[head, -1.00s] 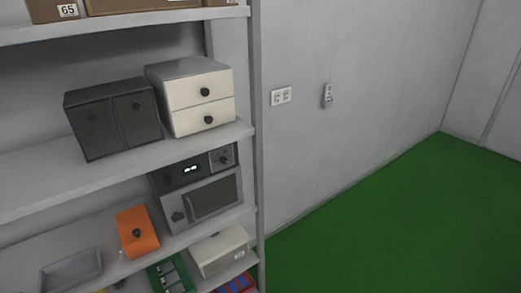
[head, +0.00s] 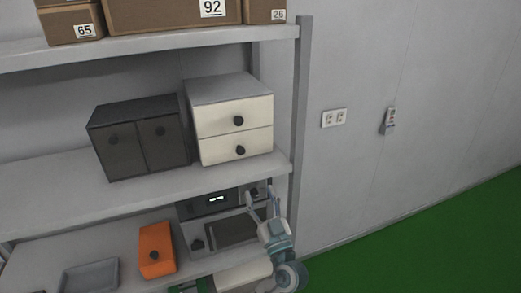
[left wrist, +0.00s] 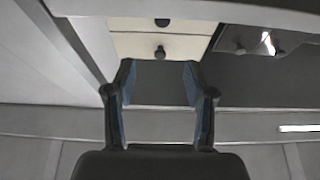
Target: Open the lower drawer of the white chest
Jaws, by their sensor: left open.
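The white chest (head: 222,117) stands on the middle shelf with a grey top and two cream drawers, each with a dark round knob. Its lower drawer (head: 220,150) is closed, with its knob (head: 240,151) facing out. My left gripper (head: 261,197) is open and empty, below the chest and in front of the microwave. In the left wrist view, which looks upside down, the chest front (left wrist: 190,46) shows beyond the open fingers (left wrist: 160,88). There the shelf edge partly hides the lower drawer and its knob. My right gripper is out of view.
A dark two-door cabinet (head: 138,140) stands left of the chest. The shelf edge (head: 160,186) runs below both. A microwave (head: 202,232), an orange box (head: 156,252) and a grey tray (head: 90,277) are on the shelf below. A shelf post (head: 301,120) rises at right.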

